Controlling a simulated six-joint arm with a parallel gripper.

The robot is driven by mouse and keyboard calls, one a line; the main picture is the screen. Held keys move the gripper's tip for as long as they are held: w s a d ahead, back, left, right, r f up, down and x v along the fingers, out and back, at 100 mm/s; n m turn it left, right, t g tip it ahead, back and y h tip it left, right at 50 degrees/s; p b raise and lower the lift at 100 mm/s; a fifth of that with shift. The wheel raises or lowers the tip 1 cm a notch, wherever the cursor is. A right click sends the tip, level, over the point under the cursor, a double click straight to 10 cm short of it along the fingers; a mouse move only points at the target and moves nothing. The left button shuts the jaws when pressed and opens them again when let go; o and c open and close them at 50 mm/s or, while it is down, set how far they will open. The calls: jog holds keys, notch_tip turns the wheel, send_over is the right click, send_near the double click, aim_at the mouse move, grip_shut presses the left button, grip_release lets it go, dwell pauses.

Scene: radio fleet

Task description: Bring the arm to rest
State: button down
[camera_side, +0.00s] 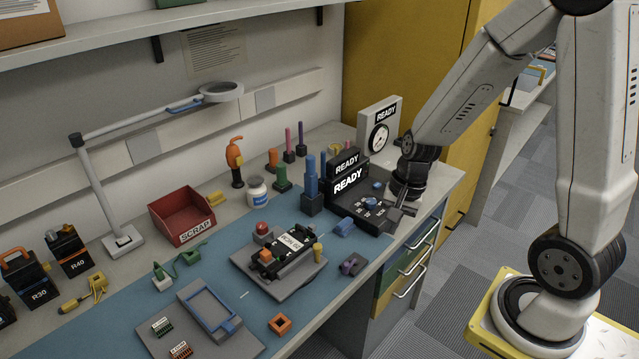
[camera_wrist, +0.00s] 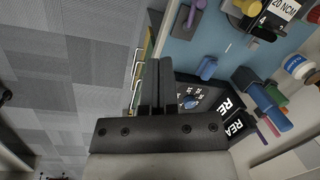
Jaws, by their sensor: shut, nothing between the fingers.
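My gripper (camera_side: 404,209) is at the right end of the workbench, low beside the black test set with lit READY displays (camera_side: 348,181). Its fingers are together with nothing between them. In the wrist view, the shut fingers of my gripper (camera_wrist: 158,64) point up the picture along the bench's front edge. The black test set (camera_wrist: 205,95) is just right of them there. In the side view my gripper and wrist overlap part of the test set's panel. I cannot tell whether the fingers touch it.
The blue mat (camera_side: 104,318) holds a grey fixture plate (camera_side: 250,268), a blue-framed tray (camera_side: 209,309) and several small parts. A red SCRAP bin (camera_side: 182,215), a lamp (camera_side: 99,190) and a READY dial box (camera_side: 378,129) stand behind. Drawer handles (camera_side: 424,235) stick out in front. Floor beyond is clear.

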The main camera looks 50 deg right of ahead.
jog(key=a+r+n+h, duration=0.1)
jog(key=a+n, duration=0.1)
jog(key=n, duration=0.4)
jog(key=s+a+r+n+t+h, duration=0.1)
jog(key=a+r+n, duration=0.1)
jog(key=n, duration=0.4)
jog(key=shift+a+r+n, duration=0.15)
jog(key=shift+a+n, duration=0.25)
jog(key=shift+a, duration=0.35)
